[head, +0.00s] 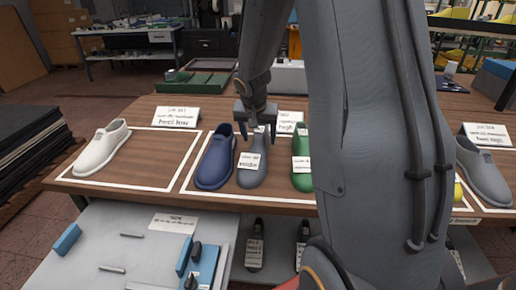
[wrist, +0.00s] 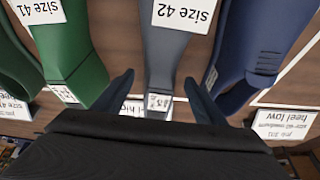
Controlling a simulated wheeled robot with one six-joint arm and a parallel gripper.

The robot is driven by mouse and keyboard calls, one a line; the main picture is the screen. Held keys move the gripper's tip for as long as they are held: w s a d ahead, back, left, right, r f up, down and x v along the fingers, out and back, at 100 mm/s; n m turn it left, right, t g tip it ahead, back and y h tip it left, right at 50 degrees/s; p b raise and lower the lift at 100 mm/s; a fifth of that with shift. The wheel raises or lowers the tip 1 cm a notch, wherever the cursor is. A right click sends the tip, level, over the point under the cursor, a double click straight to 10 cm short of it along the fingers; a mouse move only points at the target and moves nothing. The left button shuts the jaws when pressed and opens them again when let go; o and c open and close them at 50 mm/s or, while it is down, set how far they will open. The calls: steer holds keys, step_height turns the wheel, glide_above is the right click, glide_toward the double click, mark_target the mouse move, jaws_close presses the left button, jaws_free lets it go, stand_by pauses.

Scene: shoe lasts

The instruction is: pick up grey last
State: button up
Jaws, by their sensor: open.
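A grey last (head: 252,177) with a white size tag stands on the wooden table between a blue last (head: 215,160) and a green last (head: 302,180). My gripper (head: 256,132) is above its far end, open, fingers pointing down. In the wrist view the grey last (wrist: 172,58) with its "size 42" tag lies between my two open fingertips (wrist: 161,88), with a gap on both sides. Whether the fingers reach down to its height I cannot tell. Another grey last (head: 484,175) stands at the table's right end.
The green last (wrist: 65,45) and blue last (wrist: 255,45) flank the fingers closely in the wrist view. A white last (head: 102,148) stands at the left. Sign cards (head: 177,117) line the back. My arm hides the table's middle right. A lower grey shelf (head: 130,225) is in front.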

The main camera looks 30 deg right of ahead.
steer(key=shift+w+d+f, duration=0.1)
steer(key=shift+w+f, duration=0.05)
steer(key=shift+f, duration=0.3)
jaws_close()
steer(key=shift+r, duration=0.15)
